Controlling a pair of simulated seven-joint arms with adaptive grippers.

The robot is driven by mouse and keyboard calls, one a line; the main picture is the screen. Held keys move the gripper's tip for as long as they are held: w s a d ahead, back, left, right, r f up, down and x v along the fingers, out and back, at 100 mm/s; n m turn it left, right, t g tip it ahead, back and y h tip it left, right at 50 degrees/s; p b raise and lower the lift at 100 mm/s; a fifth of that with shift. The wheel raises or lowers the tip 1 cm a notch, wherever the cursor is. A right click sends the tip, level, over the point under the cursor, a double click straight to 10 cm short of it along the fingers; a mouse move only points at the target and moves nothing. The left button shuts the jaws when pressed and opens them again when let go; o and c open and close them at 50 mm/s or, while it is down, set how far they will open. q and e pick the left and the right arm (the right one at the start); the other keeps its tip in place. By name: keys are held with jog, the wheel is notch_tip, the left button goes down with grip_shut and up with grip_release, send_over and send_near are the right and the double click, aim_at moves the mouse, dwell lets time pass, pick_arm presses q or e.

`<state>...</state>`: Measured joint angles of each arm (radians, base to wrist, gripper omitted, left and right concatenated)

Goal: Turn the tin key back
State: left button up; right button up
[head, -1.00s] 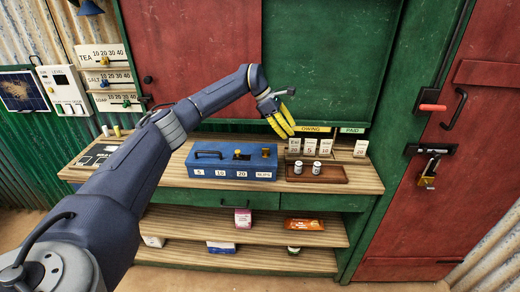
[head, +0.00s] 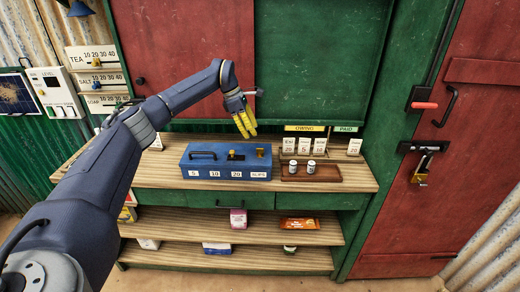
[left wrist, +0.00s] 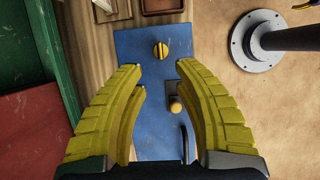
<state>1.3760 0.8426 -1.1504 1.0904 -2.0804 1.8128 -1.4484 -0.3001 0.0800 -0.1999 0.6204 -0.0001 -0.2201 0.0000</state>
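The blue tin (head: 183,163) stands on the wooden counter, with number labels along its front. A brass key (head: 260,152) stands up near its right end. In the left wrist view the key (left wrist: 160,50) is a round brass piece with a dark band across it. My left gripper (head: 248,131) is above the tin's right part, fingers pointing down, open and empty. In the left wrist view its fingers are wide apart, and the key lies beyond the tips, apart from them. A small yellow curved piece (left wrist: 303,5) at the top right corner looks like part of my right gripper.
On the tin are a dark latch with a brass knob (left wrist: 175,105) and a carry handle (head: 202,154). Right of it is a brown tray (head: 331,175) with two small pale cylinders. White cards (head: 304,146) stand behind the tray. Bare counter shows in front.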

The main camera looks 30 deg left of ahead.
aim_at(260, 149)
pick_arm(q)
jog(key=x, duration=0.9)
jog(key=shift+f, duration=0.25)
jog(key=shift+c, duration=0.3)
grip_shut()
